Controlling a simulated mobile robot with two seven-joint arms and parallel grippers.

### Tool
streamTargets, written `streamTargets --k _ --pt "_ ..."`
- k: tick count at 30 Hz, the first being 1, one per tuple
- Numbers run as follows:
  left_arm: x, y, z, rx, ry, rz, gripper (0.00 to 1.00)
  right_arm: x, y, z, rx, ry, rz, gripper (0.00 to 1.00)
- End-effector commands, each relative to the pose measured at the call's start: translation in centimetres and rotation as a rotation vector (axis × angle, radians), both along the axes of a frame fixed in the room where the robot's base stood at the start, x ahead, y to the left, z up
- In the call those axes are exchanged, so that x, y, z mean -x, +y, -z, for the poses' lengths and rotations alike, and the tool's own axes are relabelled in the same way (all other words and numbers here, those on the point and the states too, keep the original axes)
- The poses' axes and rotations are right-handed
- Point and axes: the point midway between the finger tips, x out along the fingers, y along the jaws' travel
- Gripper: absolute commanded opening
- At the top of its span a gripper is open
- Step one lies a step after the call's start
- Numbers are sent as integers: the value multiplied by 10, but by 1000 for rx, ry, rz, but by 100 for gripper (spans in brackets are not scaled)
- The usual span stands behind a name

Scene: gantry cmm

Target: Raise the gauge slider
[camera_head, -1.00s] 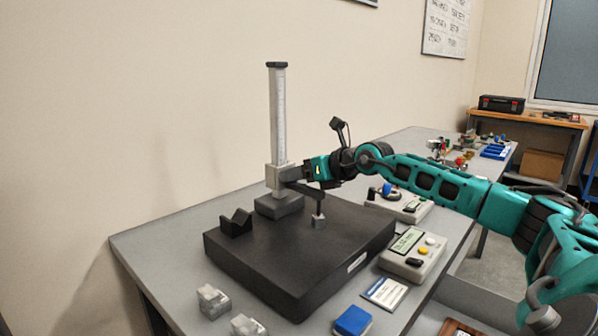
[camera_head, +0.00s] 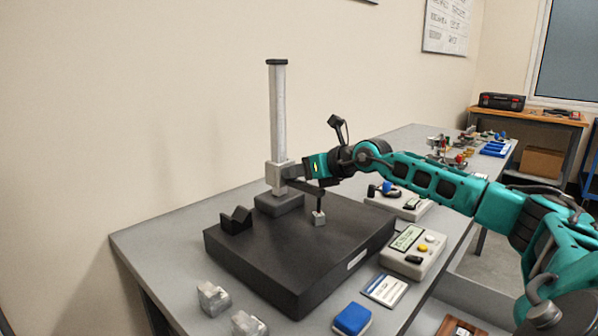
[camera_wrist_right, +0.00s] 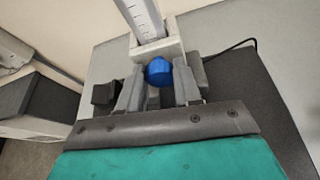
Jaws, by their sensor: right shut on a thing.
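The height gauge's column (camera_head: 278,115) stands upright on a base (camera_head: 279,204) on the black granite plate (camera_head: 270,262). The grey gauge slider (camera_head: 275,176) sits low on the column, just above the base. A dark probe arm (camera_head: 320,198) reaches from the slider, its tip close to a small grey block (camera_head: 319,218). My right gripper (camera_head: 295,172) is at the slider's right side. In the right wrist view its fingers (camera_wrist_right: 160,92) close around a blue knob (camera_wrist_right: 158,71) in front of the slider (camera_wrist_right: 160,48). My left gripper is out of view.
A black V-block (camera_head: 236,221) sits on the plate left of the base. Display boxes (camera_head: 412,250) and a blue block (camera_head: 352,319) lie to the right and front. Metal blocks (camera_head: 212,298) lie at the front left. The wall is behind.

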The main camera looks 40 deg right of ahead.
Motion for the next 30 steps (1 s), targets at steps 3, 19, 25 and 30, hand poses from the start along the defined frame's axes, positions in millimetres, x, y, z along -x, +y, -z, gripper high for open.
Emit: streamTargets --k 3,19,25,30 --pt "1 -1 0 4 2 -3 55 0 0 0 0 0 0 0" --pt "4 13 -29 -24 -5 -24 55 0 0 -67 1 -7 0 0" --pt "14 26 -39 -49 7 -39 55 0 0 -109 0 -10 1 0" --pt "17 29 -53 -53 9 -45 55 -1 0 -136 -1 -11 1 0"
